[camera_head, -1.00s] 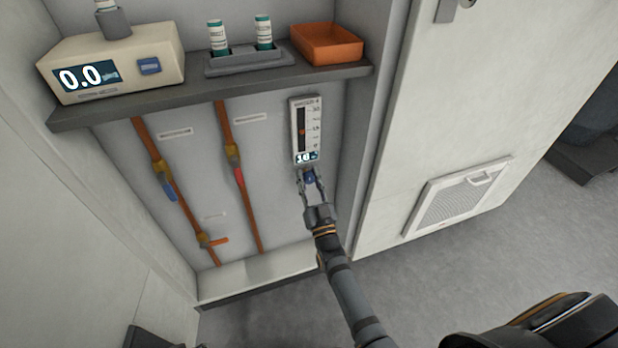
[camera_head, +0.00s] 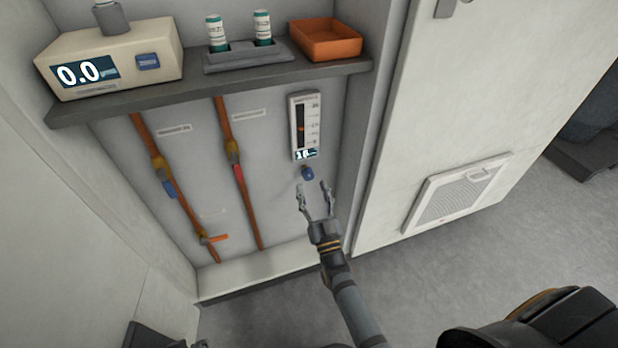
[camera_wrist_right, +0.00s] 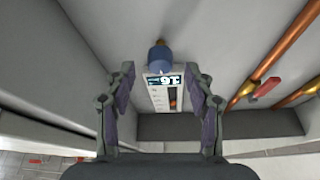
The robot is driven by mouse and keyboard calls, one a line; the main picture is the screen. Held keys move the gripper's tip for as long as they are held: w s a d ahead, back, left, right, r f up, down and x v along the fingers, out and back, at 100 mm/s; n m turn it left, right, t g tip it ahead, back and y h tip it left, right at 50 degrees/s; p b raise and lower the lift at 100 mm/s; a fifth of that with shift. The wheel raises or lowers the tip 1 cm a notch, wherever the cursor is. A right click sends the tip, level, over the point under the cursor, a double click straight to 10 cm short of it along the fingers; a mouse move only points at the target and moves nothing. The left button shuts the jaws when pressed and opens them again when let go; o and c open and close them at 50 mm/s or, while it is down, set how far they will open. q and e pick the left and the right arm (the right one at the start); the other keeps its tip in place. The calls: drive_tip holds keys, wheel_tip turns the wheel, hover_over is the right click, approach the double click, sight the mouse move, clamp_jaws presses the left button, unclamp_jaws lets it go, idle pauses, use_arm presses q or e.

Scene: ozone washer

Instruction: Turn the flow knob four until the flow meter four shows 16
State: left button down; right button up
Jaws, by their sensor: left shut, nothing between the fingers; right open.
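The flow meter (camera_head: 304,120) is a pale upright panel with a dark scale, an orange marker and a digital display (camera_head: 306,155). The display appears upside down in the right wrist view (camera_wrist_right: 167,81), where it reads 16. The blue flow knob (camera_head: 307,173) sits just below the meter and also shows in the right wrist view (camera_wrist_right: 160,57). My right gripper (camera_head: 313,188) is open and empty, just below the knob and apart from it; its fingers (camera_wrist_right: 160,82) frame the meter in the right wrist view. My left gripper's fingers are not in view.
A shelf (camera_head: 215,84) above holds a cream device (camera_head: 115,62) showing 0.0, a grey holder (camera_head: 248,58) with two bottles and an orange tray (camera_head: 327,40). Copper pipes with blue, red and orange valve handles run left of the meter. A cabinet wall (camera_head: 440,130) stands at right.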

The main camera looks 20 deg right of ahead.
drive_tip(key=v, duration=0.7)
drive_tip(key=shift+f, duration=0.1)
